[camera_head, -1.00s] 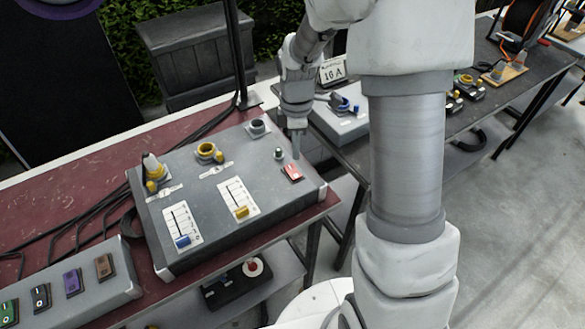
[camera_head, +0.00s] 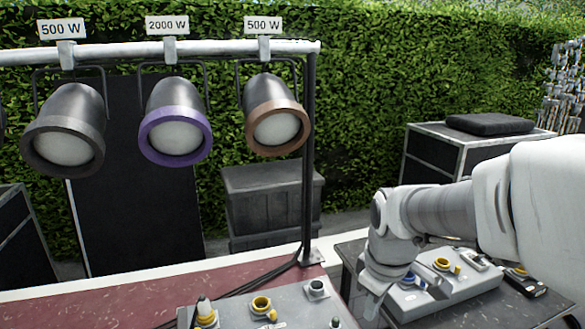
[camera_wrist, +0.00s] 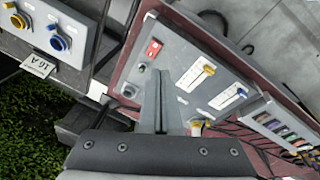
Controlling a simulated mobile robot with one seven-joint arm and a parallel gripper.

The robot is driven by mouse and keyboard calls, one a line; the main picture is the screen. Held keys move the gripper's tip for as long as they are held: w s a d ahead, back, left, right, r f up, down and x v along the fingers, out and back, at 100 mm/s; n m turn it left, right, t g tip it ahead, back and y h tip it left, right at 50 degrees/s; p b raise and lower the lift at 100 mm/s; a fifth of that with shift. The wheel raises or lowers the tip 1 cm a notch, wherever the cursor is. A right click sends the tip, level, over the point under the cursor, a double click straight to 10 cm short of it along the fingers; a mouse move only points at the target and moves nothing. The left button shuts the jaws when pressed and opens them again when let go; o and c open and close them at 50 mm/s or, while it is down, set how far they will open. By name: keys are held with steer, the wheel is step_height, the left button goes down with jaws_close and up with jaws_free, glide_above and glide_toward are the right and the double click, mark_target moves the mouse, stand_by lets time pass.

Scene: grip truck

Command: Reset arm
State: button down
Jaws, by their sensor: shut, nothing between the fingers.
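My gripper (camera_head: 370,303) points down near the bottom of the head view, at the right end of the grey control panel (camera_head: 240,312). Its two fingers are together and empty. In the wrist view my gripper (camera_wrist: 160,75) shows the closed fingers in front of the panel (camera_wrist: 192,50), which has a red switch (camera_wrist: 153,48), sliders and knobs. The fingers look apart from the panel, but their exact height above it is unclear. My white arm reaches in from the right of the head view.
Three lamps, grey (camera_head: 65,135), purple-rimmed (camera_head: 175,125) and brown-rimmed (camera_head: 273,117), hang from a white bar. A second control box (camera_head: 455,285) stands on a dark table at right. A smaller box with coloured switches (camera_wrist: 275,120) lies beyond the panel.

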steer(key=s+r+m+t, duration=0.1)
steer(key=s+r+m, duration=0.2)
steer(key=s, duration=0.3)
steer(key=s+r+m+t, duration=0.2)
steer(key=s+r+m, duration=0.1)
steer(key=s+m, duration=0.2)
steer(key=shift+s+r+m, duration=0.3)
steer(key=shift+s+r, duration=0.05)
steer(key=shift+s, duration=0.6)
steer(key=shift+a, duration=0.2)
